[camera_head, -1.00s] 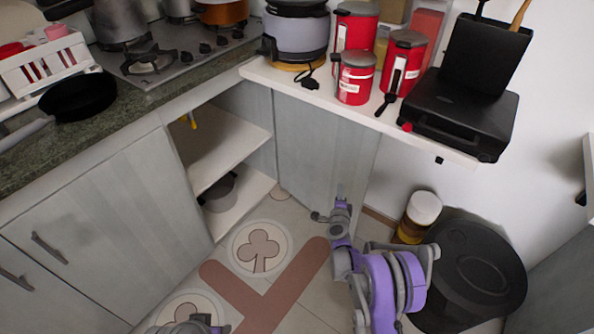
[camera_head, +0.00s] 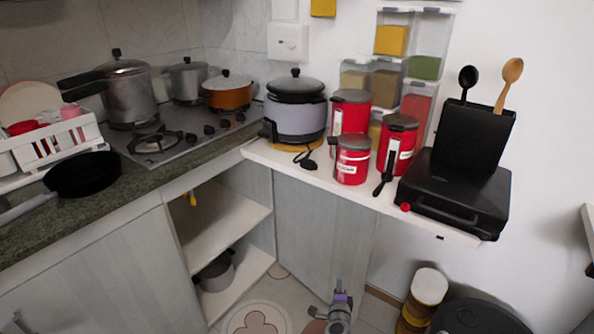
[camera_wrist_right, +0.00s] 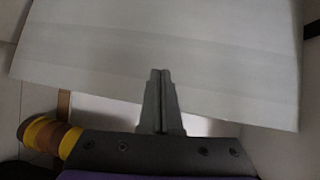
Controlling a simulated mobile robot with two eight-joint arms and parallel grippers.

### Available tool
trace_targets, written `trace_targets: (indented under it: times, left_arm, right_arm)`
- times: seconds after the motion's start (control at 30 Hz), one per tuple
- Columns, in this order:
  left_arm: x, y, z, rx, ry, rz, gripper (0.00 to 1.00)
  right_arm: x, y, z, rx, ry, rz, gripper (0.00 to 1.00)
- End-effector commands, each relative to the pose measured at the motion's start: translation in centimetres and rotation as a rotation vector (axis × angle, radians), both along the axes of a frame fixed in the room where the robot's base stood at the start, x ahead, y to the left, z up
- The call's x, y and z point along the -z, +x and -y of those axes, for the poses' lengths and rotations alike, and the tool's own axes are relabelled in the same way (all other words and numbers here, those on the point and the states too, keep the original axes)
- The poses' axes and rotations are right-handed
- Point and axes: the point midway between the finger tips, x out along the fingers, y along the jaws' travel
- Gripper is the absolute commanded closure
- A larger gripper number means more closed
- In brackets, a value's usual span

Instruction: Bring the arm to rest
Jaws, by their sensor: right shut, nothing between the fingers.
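My right gripper (camera_head: 338,290) shows at the bottom of the head view, low in front of the grey cabinet panel (camera_head: 322,215) under the white counter. In the right wrist view its two fingers (camera_wrist_right: 161,78) are together and empty. They point toward the pale panel (camera_wrist_right: 215,50); whether they touch it cannot be told. My left gripper is not in view.
An open cabinet (camera_head: 230,215) with shelves stands left of the right gripper. A yellow-banded container (camera_head: 424,292) and a black bin (camera_head: 478,318) are to its right. The white counter (camera_head: 330,182) above holds red canisters, a cooker and a black grill (camera_head: 455,195).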

Motion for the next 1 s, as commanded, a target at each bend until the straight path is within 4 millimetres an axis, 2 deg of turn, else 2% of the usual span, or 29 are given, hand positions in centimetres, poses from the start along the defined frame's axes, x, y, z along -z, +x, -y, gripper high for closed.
trace_targets:
  times: [0.13, 0.27, 0.4, 0.47, 0.57, 0.7, 0.87, 1.0]
  left_arm:
    - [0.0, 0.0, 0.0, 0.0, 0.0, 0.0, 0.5]
    - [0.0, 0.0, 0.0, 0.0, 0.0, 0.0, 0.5]
    - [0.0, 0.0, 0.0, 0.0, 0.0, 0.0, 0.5]
    - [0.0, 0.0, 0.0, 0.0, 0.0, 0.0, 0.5]
    - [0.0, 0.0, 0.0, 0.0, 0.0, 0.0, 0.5]
    - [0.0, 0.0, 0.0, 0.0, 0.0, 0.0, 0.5]
    - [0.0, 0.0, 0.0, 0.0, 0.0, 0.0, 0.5]
    - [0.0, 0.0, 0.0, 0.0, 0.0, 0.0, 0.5]
  right_arm:
    - [-2.8, -0.1, -0.6, -0.057, -0.058, -0.011, 1.0]
    - [-7.5, -1.2, -1.8, -0.172, -0.173, -0.043, 1.0]
    - [-12.2, -3.8, -3.1, -0.319, -0.328, -0.098, 1.0]
    - [-13.8, -5.4, -3.6, -0.38, -0.392, -0.126, 1.0]
    - [-16.0, -8.6, -4.0, -0.479, -0.501, -0.18, 1.0]
    - [-17.9, -14.0, -4.1, -0.612, -0.647, -0.269, 1.0]
    - [-18.8, -21.2, -3.4, -0.756, -0.81, -0.389, 1.0]
    - [-18.3, -28.3, -2.1, -0.872, -0.942, -0.512, 1.0]
